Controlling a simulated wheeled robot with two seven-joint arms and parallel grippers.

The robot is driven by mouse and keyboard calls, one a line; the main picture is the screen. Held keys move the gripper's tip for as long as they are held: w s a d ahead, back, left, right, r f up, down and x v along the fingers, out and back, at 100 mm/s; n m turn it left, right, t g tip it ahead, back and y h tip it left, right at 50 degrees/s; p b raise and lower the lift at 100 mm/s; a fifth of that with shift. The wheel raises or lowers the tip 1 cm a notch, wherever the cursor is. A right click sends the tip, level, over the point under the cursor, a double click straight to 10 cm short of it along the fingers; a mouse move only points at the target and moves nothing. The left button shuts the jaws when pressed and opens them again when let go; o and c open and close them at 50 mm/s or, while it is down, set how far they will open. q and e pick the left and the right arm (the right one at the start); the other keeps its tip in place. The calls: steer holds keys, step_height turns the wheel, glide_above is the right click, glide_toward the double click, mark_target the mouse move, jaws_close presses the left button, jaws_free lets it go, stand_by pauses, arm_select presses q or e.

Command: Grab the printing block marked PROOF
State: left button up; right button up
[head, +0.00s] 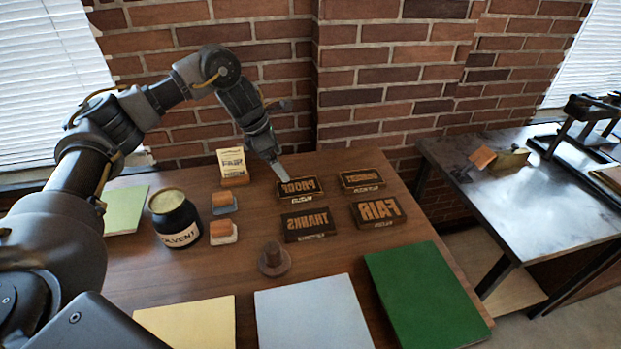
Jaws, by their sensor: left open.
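The block marked PROOF (305,195), dark with raised orange letters in mirror writing, lies on the wooden table (180,277) in the back left of a group of printing blocks. My left gripper (281,175) is open and points down at this block's back left corner. Its fingers overlap the block's edge in the picture; I cannot tell whether they touch it. The other blocks are THANKS (308,225) in front, FAIR (377,211) at front right and a smaller-lettered one (361,180) at back right. My right gripper is out of view.
A dark SOLVENT jar (177,233), two small orange-topped pieces (223,217) and a printed card on a stand (232,167) are to the left. A dark knobbed piece (273,260) and coloured sheets (313,312) lie in front. A metal-topped table (520,200) stands right.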

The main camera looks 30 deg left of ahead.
mark_target(299, 187)
arm_select(q)
steer(key=x, duration=0.3)
steer(key=shift+w+d+p, duration=0.1)
steer(key=shift+d+p, duration=0.15)
steer(key=shift+p, duration=0.05)
steer(key=shift+w+x, duration=0.2)
steer(key=shift+x, duration=0.95)
steer(key=shift+f, duration=0.1)
steer(key=shift+f+p, duration=0.1)
steer(key=shift+p, duration=0.25)
steer(key=p+x, duration=0.1)
steer(key=x, duration=0.2)
steer(key=shift+d+f, duration=0.15)
steer(key=shift+f, duration=0.2)
steer(key=shift+w+d+f+p, duration=0.1)
steer(key=shift+f+p, duration=0.2)
steer(key=shift+f, duration=0.25)
steer(key=c, duration=1.3)
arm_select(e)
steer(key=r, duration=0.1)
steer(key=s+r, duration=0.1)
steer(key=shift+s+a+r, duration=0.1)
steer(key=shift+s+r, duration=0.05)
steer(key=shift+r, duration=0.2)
